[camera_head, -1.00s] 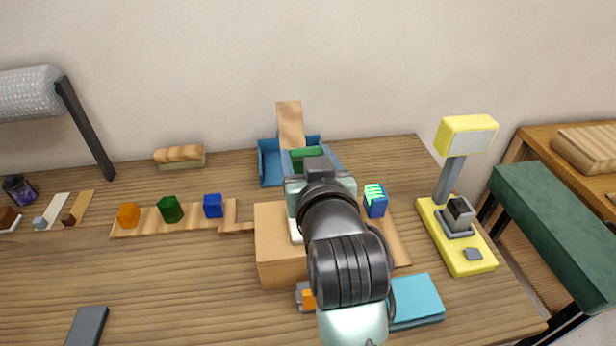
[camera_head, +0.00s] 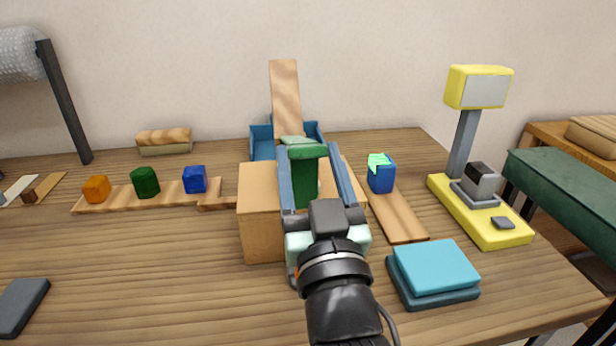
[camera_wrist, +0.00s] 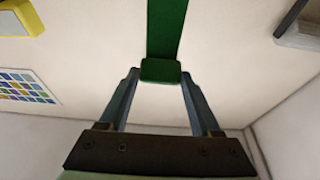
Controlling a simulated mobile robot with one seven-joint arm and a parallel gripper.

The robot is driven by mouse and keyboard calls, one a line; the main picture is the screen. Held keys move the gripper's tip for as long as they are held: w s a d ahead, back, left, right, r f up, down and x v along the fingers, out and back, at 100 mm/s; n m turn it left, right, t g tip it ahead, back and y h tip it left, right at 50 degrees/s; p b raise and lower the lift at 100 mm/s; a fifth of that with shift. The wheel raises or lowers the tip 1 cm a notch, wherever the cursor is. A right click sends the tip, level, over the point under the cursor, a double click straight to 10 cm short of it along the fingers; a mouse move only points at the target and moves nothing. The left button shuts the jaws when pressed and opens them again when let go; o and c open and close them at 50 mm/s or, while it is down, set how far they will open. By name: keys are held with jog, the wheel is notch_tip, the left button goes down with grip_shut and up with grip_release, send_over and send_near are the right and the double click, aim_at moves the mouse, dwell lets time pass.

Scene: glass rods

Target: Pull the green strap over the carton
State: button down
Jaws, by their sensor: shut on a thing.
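The brown carton (camera_head: 262,228) stands mid-table, partly hidden behind my gripper and wrist. My gripper (camera_head: 307,152) is above the carton, its blue-grey fingers shut on the wide end tab of the green strap (camera_head: 305,182). In the head view the green band shows between the fingers, below the tab, over the carton's top area. The wrist view shows the tab (camera_wrist: 160,71) between the fingertips, with the strap running away from it to the top edge. Where the strap's other end is fixed cannot be seen.
A blue bin (camera_head: 262,142) with a wooden board (camera_head: 285,95) is behind the carton. Coloured pieces stand left. The front-left table is mostly clear.

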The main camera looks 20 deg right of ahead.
jog(key=shift+t, duration=0.8)
jog(key=f+b, duration=0.2)
jog(key=s+f+b, duration=0.1)
jog(key=f+b, duration=0.1)
jog(key=b, duration=0.1)
jog(key=shift+a+f, duration=0.1)
jog(key=shift+f, duration=0.1)
jog(key=shift+s+f+b, duration=0.1)
jog(key=shift+f+b, duration=1.05)
jog(key=shift+b, duration=0.35)
jog(key=shift+c, duration=0.6)
grip_release()
jog(key=shift+o, duration=0.2)
jog(key=shift+r, duration=0.1)
notch_tip(320, 180, up, 10)
jog(key=p, duration=0.4)
